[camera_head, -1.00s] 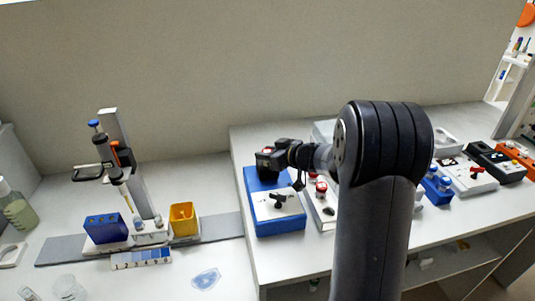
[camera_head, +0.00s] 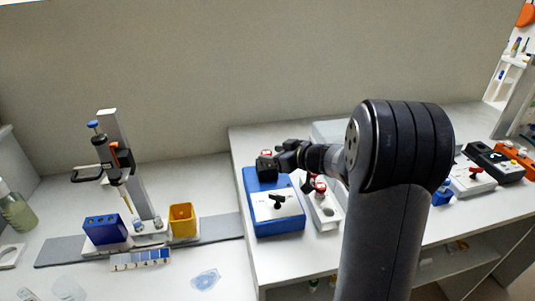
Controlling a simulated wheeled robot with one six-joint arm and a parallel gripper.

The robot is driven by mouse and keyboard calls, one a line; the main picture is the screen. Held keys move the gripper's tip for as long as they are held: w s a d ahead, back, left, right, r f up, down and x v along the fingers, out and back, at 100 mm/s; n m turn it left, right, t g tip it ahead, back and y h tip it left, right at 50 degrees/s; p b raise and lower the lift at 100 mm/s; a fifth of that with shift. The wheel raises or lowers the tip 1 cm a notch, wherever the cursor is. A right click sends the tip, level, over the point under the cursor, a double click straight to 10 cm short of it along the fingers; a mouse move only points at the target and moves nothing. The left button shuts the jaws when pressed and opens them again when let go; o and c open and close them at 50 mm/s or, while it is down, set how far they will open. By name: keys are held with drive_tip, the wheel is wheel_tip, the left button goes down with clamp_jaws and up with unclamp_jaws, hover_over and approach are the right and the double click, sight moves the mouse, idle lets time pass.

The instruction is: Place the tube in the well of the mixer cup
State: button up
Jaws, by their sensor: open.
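My gripper (camera_head: 270,168) hangs at the back of a blue box (camera_head: 278,222) with a white top plate and a black knob. Its fingers are small and partly hidden by the gripper body, and I see nothing held in it. A small red-and-white piece (camera_head: 266,154) shows just behind the gripper; I cannot tell if it touches. I cannot make out for certain which thing is the mixer cup or the tube. My arm hides part of the bench behind it.
A white unit with a red-topped part (camera_head: 319,187) stands right of the blue box. On the left are a pipette stand (camera_head: 112,150), a blue rack (camera_head: 105,230) and a yellow cup (camera_head: 183,219).

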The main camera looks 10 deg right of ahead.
drive_tip(key=v, duration=0.8)
drive_tip(key=shift+s+d, duration=0.2)
drive_tip(key=shift+s, duration=0.15)
